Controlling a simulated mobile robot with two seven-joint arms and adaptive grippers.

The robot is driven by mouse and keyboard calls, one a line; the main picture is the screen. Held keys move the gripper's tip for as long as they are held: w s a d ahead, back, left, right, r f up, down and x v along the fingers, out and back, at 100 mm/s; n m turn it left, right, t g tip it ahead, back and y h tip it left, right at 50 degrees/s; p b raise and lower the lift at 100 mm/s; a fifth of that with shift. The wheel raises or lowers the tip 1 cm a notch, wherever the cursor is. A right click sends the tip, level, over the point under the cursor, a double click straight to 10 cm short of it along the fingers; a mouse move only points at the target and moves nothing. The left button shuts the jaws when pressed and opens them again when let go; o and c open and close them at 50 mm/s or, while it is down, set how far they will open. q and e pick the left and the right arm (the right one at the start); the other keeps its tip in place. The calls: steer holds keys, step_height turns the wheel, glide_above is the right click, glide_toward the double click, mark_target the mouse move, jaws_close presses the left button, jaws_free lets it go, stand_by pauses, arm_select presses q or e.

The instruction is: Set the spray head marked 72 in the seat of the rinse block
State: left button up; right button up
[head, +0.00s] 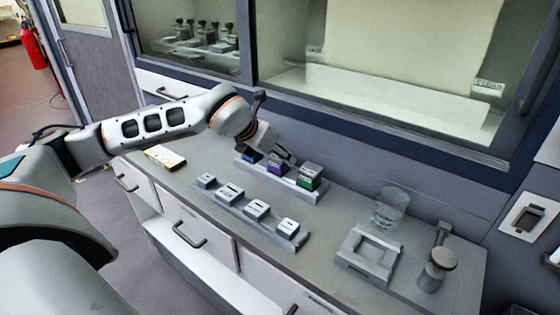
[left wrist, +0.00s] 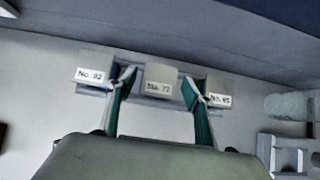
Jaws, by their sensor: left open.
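The spray head marked 72 (left wrist: 160,75) is the middle of three labelled blocks in the left wrist view; its last digit is slightly blurred. In the head view it appears to be the purple-sided block (head: 276,168) in the back rack (head: 290,188). My left gripper (left wrist: 158,88) is open, with one finger on each side of this block; I cannot tell whether they touch it. In the head view the gripper (head: 272,155) hides part of the rack. The grey block with a square recess (head: 352,266), apparently the rinse block, stands to the right with its recess empty. My right gripper is not in view.
Blocks marked 82 (left wrist: 92,72) and apparently 65 (left wrist: 219,95) flank the middle one closely. A front rack (head: 262,224) holds several grey blocks. A glass beaker (head: 391,206) stands behind the recessed block, and a grey post fixture (head: 438,266) stands right of it.

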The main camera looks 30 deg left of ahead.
mark_target(277, 157)
arm_select(q)
steer(key=shift+w+f, duration=0.2)
steer(key=shift+r, duration=0.1)
steer(key=c, duration=1.2)
step_height(277, 157, up, 6)
steer(key=p, duration=0.3)
steer(key=shift+r, duration=0.15)
